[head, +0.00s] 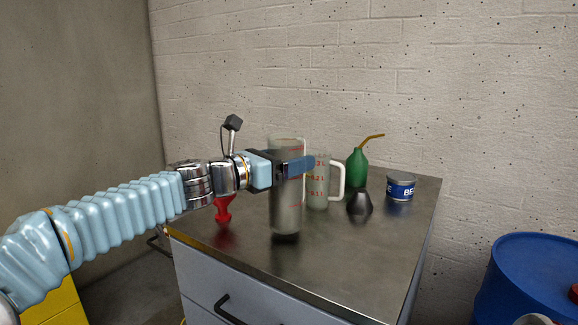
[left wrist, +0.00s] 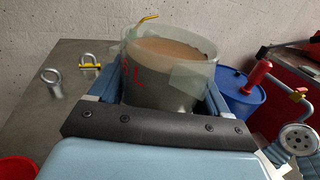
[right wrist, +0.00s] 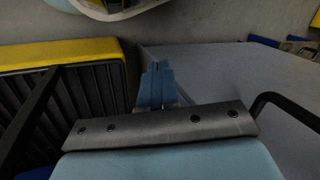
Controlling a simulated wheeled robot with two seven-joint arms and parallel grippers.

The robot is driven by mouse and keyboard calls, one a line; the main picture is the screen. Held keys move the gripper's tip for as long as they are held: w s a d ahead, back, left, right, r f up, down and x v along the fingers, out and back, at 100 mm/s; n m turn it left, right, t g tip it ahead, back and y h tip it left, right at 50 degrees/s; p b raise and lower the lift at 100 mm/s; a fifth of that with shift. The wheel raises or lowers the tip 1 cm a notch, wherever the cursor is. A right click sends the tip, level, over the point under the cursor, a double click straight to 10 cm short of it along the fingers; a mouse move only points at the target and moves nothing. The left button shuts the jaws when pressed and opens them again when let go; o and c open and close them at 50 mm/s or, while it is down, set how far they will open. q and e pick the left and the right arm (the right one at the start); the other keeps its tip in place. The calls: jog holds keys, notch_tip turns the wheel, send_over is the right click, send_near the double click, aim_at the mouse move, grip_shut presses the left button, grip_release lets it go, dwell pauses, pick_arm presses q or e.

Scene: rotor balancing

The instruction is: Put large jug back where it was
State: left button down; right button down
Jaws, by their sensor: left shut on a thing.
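The large jug (head: 287,212) is a tall, clear vessel with red markings, upright over the front middle of the metal worktop. My left gripper (head: 300,167) is shut around its upper part. In the left wrist view the jug (left wrist: 160,85) stands between the two fingers, with brownish-grey showing inside. A dark patch lies under its base, and I cannot tell whether it touches the top. A second jug (head: 318,186) with a white handle stands just behind it to the right. My right gripper (right wrist: 157,85) shows only in its own wrist view, fingers together and empty, beside a grey cabinet side.
On the worktop (head: 350,250) stand a red item (head: 223,209), a green oil can (head: 357,168), a black cone (head: 360,203) and a blue-labelled tin (head: 401,189). A blue drum (head: 525,275) stands at right. The top's front right is clear.

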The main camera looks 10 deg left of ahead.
pick_arm(q)
jog(key=shift+f, duration=0.55)
grip_release()
jog(key=shift+f, duration=0.1)
jog(key=shift+s, duration=0.1)
jog(key=b+v, duration=0.1)
jog(key=v, duration=1.1)
